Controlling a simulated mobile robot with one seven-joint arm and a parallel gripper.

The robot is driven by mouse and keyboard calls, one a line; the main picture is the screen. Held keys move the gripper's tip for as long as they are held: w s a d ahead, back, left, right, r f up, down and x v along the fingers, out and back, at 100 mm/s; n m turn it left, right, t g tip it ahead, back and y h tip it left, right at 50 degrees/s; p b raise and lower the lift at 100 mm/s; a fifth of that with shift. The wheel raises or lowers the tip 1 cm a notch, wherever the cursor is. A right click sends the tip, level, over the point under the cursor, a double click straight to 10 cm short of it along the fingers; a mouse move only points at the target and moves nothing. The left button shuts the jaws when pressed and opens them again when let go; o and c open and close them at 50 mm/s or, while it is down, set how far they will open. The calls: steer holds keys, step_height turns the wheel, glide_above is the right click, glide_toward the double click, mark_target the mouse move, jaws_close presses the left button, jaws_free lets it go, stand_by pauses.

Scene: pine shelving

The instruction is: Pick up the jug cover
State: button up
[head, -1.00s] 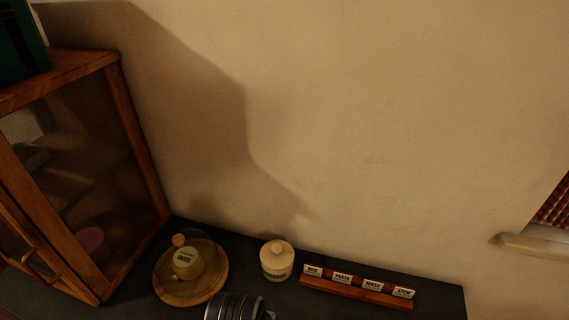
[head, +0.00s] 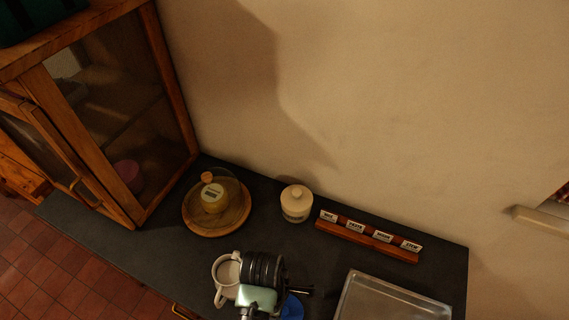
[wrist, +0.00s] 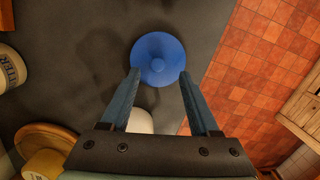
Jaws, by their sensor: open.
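The jug cover appears to be a blue round disc with a small centre knob (wrist: 158,64), lying on the dark counter in the wrist view. In the head view its blue edge (head: 293,307) shows partly behind my gripper. My gripper (wrist: 160,76) is open and empty, with one finger on each side of the disc's near half in the picture; I cannot tell its height above it. A white jug (head: 226,270) stands left of my gripper in the head view. A white rounded piece (wrist: 140,121), probably the jug, shows between the fingers.
A round wooden board (head: 217,230) with a glass dome and a labelled yellow item, a lidded cream pot (head: 296,203) and a card rack (head: 367,241) stand along the wall. A metal tray (head: 392,298) lies at right. A glass-door cabinet (head: 122,110) stands left.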

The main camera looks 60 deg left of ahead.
mark_target(284, 310)
steer(key=shift+w+d+f, duration=0.1)
steer(key=shift+w+f, duration=0.05)
steer(key=shift+f, duration=0.85)
steer(key=shift+w+f, duration=0.1)
steer(key=shift+f, duration=0.85)
jaws_close()
